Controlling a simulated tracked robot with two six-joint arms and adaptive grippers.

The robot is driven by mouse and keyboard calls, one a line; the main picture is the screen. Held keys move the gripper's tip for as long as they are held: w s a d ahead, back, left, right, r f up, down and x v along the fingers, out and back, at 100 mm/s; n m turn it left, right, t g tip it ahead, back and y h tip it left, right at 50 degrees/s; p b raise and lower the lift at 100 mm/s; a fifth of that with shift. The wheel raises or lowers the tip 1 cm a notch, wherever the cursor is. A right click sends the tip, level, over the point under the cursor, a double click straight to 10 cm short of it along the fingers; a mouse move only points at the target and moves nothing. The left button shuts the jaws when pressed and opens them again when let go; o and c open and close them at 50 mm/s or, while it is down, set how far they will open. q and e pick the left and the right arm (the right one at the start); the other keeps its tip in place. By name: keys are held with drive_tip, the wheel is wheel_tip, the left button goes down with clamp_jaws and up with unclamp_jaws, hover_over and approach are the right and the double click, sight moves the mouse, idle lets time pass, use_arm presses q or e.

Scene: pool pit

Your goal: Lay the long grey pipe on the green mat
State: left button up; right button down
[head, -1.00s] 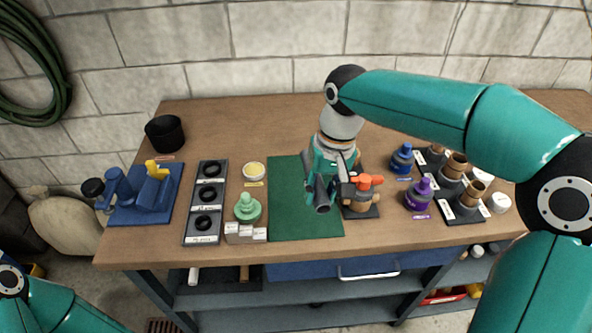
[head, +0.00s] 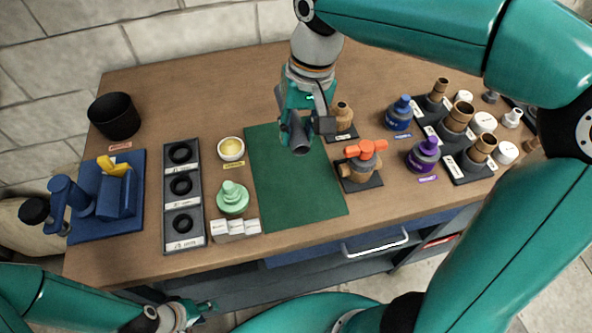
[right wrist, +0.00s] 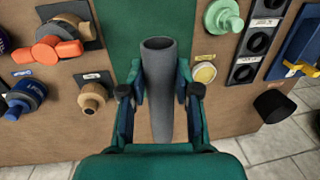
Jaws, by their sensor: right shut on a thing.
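The long grey pipe (head: 301,141) is held in my right gripper (head: 299,122), over the back right part of the green mat (head: 300,190). In the right wrist view the pipe (right wrist: 160,90) lies between the two fingers of my right gripper (right wrist: 160,97), its open end towards the mat (right wrist: 137,30). The pipe's other end is hidden in the head view. The mat's visible surface is bare. My left gripper (head: 201,306) is low at the front left, below the bench edge; its jaws are too small to read.
An orange-handled valve (head: 362,165) stands close to the mat's right edge, with a brass fitting (head: 342,117) behind it. A green knob part (head: 233,198) and a yellow-filled dish (head: 231,149) stand left of the mat. Blue (head: 400,113) and purple (head: 424,155) bottles stand further right.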

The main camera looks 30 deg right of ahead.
sight(296, 183)
wheel_tip(296, 183, down, 14)
drive_tip(key=shift+f+b, duration=0.1)
drive_tip(key=shift+b, duration=0.35)
drive_tip(key=shift+s+a+f+b, duration=0.1)
drive_tip(key=shift+f+b, duration=0.2)
drive_tip(key=c, duration=1)
unclamp_jaws()
drive_tip(key=shift+o, duration=0.9)
drive_tip(key=shift+f, duration=0.1)
